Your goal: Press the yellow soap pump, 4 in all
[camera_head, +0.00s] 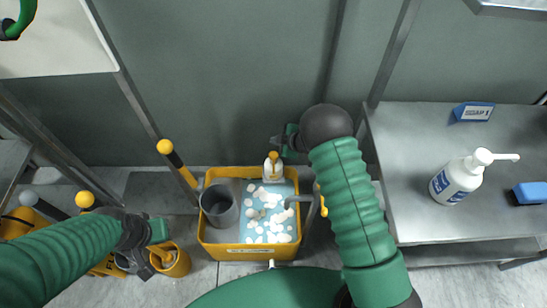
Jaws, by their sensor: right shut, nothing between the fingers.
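A small white bottle with a yellow pump top (273,162) stands at the back rim of the yellow basin (211,247). My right gripper (279,141) is shut and empty, just above and behind the yellow top in the picture. I cannot tell whether it touches the pump. My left gripper (161,250) hangs at the lower left, beside the basin and over a yellow container (178,264). Whether its fingers are apart is unclear.
The basin holds pale blue liquid with white foam and a grey cup (219,206). On the right, a metal table (420,130) bears a white pump bottle (455,180), a blue sign (474,112) and a blue block (531,193). Yellow-topped handles (165,147) stand left.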

